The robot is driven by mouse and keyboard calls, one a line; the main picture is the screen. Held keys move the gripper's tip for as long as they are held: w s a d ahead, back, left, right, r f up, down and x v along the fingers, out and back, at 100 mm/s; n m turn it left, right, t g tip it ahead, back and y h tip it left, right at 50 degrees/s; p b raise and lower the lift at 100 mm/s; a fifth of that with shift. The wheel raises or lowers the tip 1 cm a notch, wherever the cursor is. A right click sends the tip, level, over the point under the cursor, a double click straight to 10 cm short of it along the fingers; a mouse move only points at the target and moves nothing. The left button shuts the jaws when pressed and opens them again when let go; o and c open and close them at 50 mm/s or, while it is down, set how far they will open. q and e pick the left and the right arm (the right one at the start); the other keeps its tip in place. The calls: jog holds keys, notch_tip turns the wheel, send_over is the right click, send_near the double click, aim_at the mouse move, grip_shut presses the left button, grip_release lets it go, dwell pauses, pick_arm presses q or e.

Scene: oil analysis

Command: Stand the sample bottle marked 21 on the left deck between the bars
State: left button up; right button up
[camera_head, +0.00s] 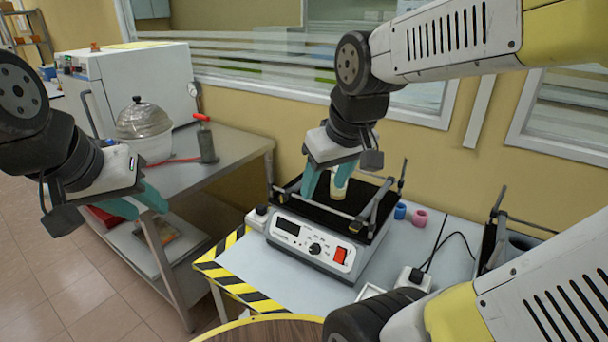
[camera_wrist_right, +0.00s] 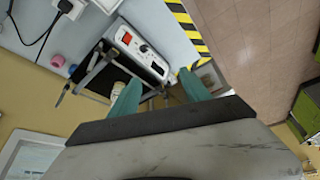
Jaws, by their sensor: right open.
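A small pale bottle (camera_head: 338,190) stands on the black deck (camera_head: 366,190) of the white shaker, between its bars; no number is readable. In the right wrist view the bottle (camera_wrist_right: 117,89) shows beside one finger, partly hidden. My right gripper (camera_head: 327,180) is open, its teal fingers over the deck at the bottle. I cannot tell whether a finger touches it. It also shows in the right wrist view (camera_wrist_right: 160,90). My left gripper (camera_head: 148,206) is open and empty at the left, away from the deck.
The shaker's control box (camera_head: 312,246) faces front. A second apparatus (camera_head: 512,244) stands at the far right.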

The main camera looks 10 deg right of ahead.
jog(key=shift+s+a+r+m+t+y, duration=0.35)
jog(key=shift+s+a+r+m, duration=0.25)
jog(key=shift+s, duration=0.2)
jog(key=shift+s+a+r+m+t+y, duration=0.25)
jog(key=shift+s+a+r+m+t, duration=0.2)
jog(key=shift+s+a+m, duration=0.25)
